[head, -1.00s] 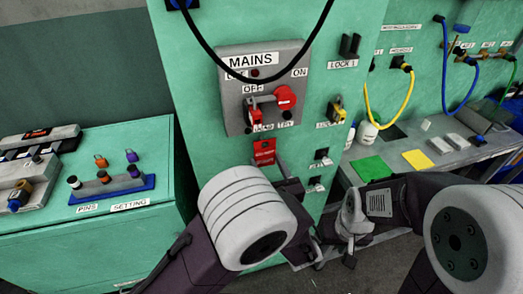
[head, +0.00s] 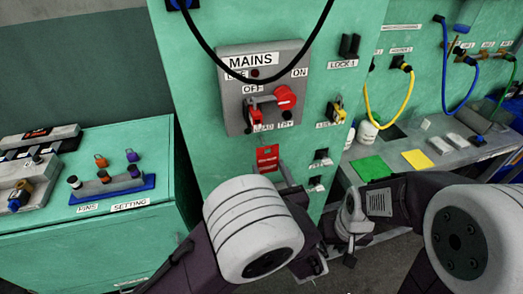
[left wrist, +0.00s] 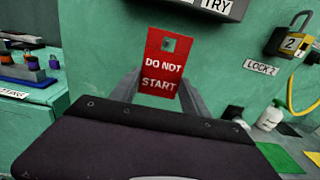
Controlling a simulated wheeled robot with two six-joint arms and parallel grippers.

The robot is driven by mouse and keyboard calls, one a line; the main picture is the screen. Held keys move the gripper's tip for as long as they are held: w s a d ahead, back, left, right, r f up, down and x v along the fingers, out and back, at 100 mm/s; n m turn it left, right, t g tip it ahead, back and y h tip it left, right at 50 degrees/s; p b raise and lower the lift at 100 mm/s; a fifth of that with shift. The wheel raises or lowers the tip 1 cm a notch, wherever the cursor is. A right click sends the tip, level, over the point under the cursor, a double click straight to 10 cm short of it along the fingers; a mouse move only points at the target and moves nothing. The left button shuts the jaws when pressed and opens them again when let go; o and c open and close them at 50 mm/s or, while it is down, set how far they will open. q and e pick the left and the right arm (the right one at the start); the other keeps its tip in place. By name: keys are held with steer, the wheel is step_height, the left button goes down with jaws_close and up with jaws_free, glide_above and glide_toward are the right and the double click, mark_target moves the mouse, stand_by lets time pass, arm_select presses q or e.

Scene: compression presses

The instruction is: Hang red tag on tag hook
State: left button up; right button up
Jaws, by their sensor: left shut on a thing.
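The red tag (left wrist: 165,64), lettered "DO NOT START" with a square hole near its top, stands upright in the left wrist view. My left gripper (left wrist: 160,92) is shut on its lower part. In the head view the tag (head: 267,158) is in front of the green cabinet, below the MAINS box; my wrist hides most of the left gripper (head: 284,176). A small dark fitting (head: 321,155) with a label too small to read is on the cabinet to the right of the tag; I cannot tell if it is the tag hook. My right gripper (head: 350,218) is low at the right, its jaws unclear.
The MAINS box (head: 262,88) with a red switch juts out above the tag. A side bench (head: 446,157) is at the right, and a green cabinet with pins (head: 110,184) at the left.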

arm_select(q)
steer(key=v, duration=0.5)
stand_by(0.4)
stand_by(1.2)
